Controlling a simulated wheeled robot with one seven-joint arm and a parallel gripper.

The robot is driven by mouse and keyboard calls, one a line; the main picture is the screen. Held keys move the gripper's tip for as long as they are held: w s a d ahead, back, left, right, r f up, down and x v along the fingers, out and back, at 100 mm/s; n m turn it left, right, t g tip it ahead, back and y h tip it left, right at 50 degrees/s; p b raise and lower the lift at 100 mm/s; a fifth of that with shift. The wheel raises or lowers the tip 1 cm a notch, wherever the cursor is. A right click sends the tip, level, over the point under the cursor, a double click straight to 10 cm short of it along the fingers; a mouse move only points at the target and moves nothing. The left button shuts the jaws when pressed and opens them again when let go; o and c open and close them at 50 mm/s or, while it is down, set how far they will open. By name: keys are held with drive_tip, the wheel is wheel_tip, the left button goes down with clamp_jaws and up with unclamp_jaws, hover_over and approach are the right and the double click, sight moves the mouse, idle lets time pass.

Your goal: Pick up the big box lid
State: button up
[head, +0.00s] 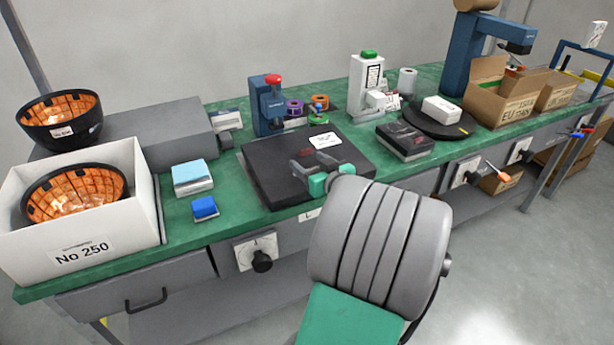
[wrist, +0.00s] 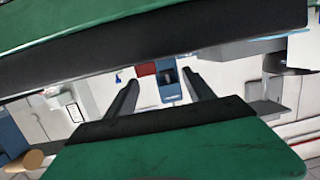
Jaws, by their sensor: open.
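The only flat, lid-like thing I make out is a large black slab (head: 268,165) with a white label, lying flat on the green workbench; I cannot tell for certain that it is the big box lid. My gripper (head: 313,166) is open over the slab's front right part, with its fingers pointing toward the back of the bench. I cannot tell whether they touch the slab. In the wrist view my gripper (wrist: 161,79) shows two spread fingers with nothing clearly held between them. The slab cannot be identified surely in that view.
A white box (head: 140,205) marked No 250 holds an orange-lined bowl at the left. A blue press (head: 268,110) with a red button stands behind the slab. A blue block (head: 204,208) is left of it, and a dark flat box (head: 405,141) right.

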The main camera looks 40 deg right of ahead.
sight(307, 150)
drive_tip(key=shift+d+h, duration=0.4)
drive_tip(key=shift+d, duration=0.75)
drive_tip(key=x, duration=0.6)
drive_tip(key=shift+w+d, duration=0.15)
drive_tip(key=shift+w, duration=0.15)
drive_tip(key=shift+c, duration=0.2)
clamp_jaws()
